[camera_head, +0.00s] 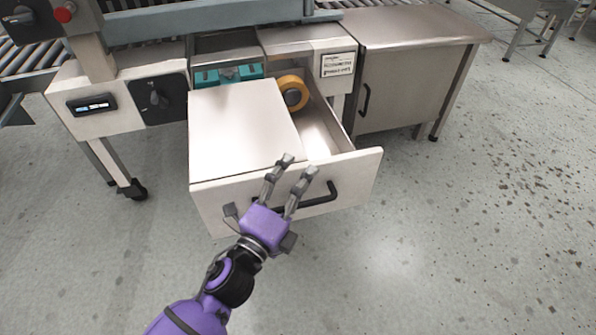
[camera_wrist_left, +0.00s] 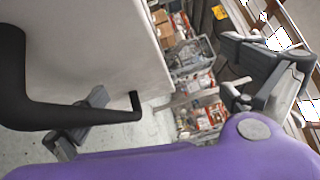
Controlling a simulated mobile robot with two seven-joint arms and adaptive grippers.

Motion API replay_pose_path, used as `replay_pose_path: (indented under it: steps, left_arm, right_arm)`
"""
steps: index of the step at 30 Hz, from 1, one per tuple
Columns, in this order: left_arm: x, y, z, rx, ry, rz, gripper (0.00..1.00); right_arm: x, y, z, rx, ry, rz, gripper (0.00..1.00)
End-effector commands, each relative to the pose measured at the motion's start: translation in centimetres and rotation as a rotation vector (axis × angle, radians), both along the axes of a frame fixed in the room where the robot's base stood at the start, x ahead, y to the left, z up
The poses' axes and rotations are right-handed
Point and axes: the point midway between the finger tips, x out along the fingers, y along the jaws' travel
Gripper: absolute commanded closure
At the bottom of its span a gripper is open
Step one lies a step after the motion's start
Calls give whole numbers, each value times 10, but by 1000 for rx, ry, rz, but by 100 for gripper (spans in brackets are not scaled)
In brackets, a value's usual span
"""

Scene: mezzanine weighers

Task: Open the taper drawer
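The taper drawer (camera_head: 365,175) stands pulled well out of the cabinet under the conveyor in the head view. Its front carries a black bar handle (camera_head: 318,198), which also shows large at the left of the left wrist view (camera_wrist_left: 60,112). My left gripper (camera_head: 298,168) is at the drawer front, with its fingers apart and reaching up across the handle. In the left wrist view, one finger (camera_wrist_left: 88,122) is partly hidden by the handle and the other finger (camera_wrist_left: 265,70) is well away to the right. Contact with the handle cannot be told. My right gripper is not in view.
A flat pale panel (camera_head: 245,125) covers the drawer's left part; its right part is open. A yellow tape roll (camera_head: 293,93) sits near the drawer's back. A steel cabinet (camera_head: 410,85) stands to the right. The speckled floor in front is clear.

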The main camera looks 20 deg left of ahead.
Motion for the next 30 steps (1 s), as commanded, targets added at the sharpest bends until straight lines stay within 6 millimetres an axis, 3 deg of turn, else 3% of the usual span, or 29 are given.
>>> replay_pose_path:
  steps: [1,5,9,10,21,30]
  left_arm:
    - [2,1,42,12,-76,-5,21]
    - [2,1,44,14,-76,-4,21]
    - [2,1,45,16,-76,-4,21]
    - [2,1,11,20,-15,-1,21]
    - [-18,5,6,14,-11,0,39]
    - [-39,8,3,11,-9,-1,38]
  right_arm:
    - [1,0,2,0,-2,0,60]
    - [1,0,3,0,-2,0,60]
    - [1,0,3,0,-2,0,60]
    - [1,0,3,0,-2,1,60]
    - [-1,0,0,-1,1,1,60]
    - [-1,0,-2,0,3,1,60]
